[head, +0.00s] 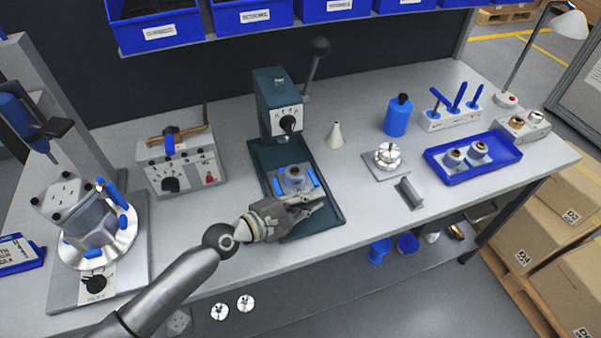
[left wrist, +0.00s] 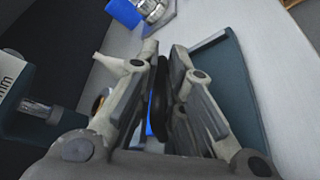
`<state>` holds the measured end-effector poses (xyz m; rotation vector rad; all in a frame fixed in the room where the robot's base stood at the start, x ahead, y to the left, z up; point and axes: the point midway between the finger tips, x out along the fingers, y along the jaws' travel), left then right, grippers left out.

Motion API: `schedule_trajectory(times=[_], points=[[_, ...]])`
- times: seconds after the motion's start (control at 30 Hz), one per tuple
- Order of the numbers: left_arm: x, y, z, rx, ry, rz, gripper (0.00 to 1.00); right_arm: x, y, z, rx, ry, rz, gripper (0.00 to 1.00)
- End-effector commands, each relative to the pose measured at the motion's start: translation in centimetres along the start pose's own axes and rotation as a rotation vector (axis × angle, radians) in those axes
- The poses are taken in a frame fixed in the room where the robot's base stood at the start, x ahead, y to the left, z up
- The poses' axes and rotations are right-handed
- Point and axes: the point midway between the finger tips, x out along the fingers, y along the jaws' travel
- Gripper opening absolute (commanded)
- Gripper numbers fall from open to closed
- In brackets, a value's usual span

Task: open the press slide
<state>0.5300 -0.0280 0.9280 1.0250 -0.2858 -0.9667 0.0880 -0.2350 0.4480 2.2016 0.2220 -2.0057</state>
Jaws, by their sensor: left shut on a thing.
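The dark teal press (head: 280,103) stands at the middle of the bench, its column upright and its lever with a black ball raised at the right. A grey housing (head: 293,176) sits between blue blocks on the slide, over the press base (head: 327,213). My left gripper (head: 312,203) is at the front of the press base. In the left wrist view its fingers (left wrist: 160,95) are shut on a black knob (left wrist: 159,90), seemingly the slide's; a bit of blue shows behind it. The gripper hides the knob and the slide's front in the head view. My right gripper is not in view.
A blue tray (head: 491,171) with two housings lies at the right. A round fixture (head: 387,158), a grey block (head: 411,193) and a white cone (head: 335,135) stand right of the press. A grey control box (head: 180,165) stands left. The bench's front edge is close to my arm.

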Motion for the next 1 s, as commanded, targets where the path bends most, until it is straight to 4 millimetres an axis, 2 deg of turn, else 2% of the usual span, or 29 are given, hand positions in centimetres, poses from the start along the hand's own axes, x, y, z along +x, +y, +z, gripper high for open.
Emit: schedule_trajectory(times=[0.03, 0.3, 0.83, 0.87, 1.0], points=[[-0.5, -0.3, 0.9, -0.001, 0.002, -0.003, 0.00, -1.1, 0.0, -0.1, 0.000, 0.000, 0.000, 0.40], [-1.5, -2.5, 3.3, 0.002, 0.003, -0.002, 0.00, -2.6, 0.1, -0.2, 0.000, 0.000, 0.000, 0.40], [-1.7, -3.3, 3.9, 0.002, 0.002, -0.005, 0.00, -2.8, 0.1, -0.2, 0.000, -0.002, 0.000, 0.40], [-1.7, -3.3, 3.9, 0.002, 0.002, -0.005, 0.14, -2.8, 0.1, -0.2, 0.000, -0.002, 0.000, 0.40], [-1.7, -3.3, 4.0, 0.001, 0.001, -0.005, 0.31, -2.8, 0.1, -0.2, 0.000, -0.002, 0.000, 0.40]])
